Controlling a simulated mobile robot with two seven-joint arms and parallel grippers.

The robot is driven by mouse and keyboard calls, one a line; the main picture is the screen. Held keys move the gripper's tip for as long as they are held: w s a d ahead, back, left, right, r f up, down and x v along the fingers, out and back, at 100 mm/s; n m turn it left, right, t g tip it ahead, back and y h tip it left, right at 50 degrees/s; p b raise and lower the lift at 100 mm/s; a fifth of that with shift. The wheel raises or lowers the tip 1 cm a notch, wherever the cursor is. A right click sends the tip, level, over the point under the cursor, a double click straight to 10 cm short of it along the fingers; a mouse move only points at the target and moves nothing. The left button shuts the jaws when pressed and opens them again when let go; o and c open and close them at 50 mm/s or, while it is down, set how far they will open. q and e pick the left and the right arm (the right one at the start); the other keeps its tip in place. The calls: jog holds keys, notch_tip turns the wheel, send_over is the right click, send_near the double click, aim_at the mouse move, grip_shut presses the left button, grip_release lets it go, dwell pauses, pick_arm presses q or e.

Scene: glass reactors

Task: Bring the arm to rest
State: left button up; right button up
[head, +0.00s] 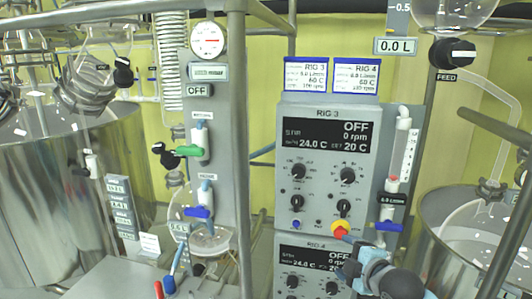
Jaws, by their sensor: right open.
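My right gripper (347,257) comes in at the bottom right, in front of the RIG 3 and RIG 4 control units. It is open, and I see nothing between its fingers. Its upper finger is close below the red and yellow knob (341,229) of the RIG 3 unit (325,150); I cannot tell whether they touch. The wrist partly covers the RIG 4 unit (300,256). My left gripper is not in view.
A large steel vessel (60,200) stands at the left, another vessel (470,235) at the right. Grey posts (236,120) rise between. A valve panel with a green handle (188,151) and a blue handle (197,211) is left of centre. A flow meter (400,150) stands right of RIG 3.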

jog(key=s+f+m+g+h+p, duration=0.2)
jog(key=s+f+m, duration=1.3)
jog(key=s+f, duration=1.2)
jog(key=s, duration=0.4)
jog(key=shift+s+d+m, duration=0.15)
jog(key=shift+m, duration=0.15)
